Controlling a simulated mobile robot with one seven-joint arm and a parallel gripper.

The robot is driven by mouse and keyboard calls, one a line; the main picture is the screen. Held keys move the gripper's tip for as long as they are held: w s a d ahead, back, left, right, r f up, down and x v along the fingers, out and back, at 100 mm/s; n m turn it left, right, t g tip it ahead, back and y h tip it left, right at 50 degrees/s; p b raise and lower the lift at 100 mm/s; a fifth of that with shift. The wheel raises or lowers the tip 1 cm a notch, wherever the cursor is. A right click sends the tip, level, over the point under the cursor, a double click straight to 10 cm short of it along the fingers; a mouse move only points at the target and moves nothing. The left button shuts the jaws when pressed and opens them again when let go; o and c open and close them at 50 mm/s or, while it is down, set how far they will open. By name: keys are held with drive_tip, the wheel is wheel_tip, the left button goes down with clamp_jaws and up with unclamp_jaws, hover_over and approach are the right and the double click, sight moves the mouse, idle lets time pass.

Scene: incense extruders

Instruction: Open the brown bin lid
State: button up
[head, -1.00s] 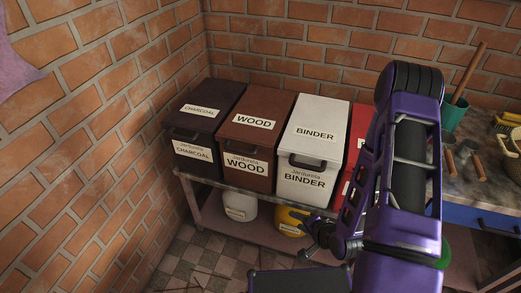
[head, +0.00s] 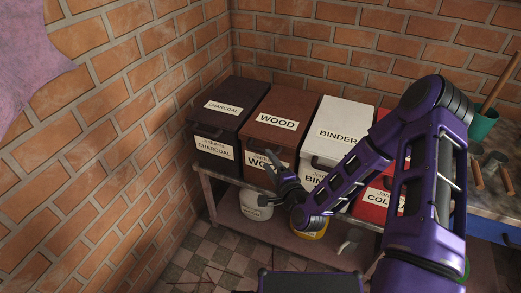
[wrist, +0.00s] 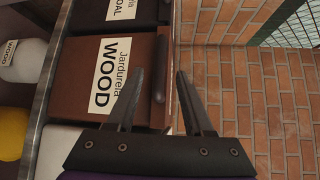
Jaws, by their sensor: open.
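The brown bin (head: 266,135), labelled WOOD, stands on the bench with its lid (head: 287,108) closed. In the wrist view the brown bin (wrist: 72,75) shows sideways, with its dark bar handle (wrist: 159,68) along the front edge of the lid. My gripper (head: 272,166) is in front of the bin's front face and hides part of its label. In the wrist view my gripper (wrist: 160,75) is open, and the handle appears between its fingertips. I cannot tell whether they touch it. Nothing is held.
The black charcoal bin (head: 223,110) is close on the left, the white binder bin (head: 345,115) on the right, then a red bin (head: 373,200). A white bucket (head: 256,205) and a yellow one (head: 312,235) stand on the lower shelf. A brick wall (head: 130,120) bounds the left.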

sight(262, 152)
drive_tip(key=x, duration=0.7)
drive_tip(key=shift+w+a, duration=0.1)
clamp_jaws()
idle(1.2)
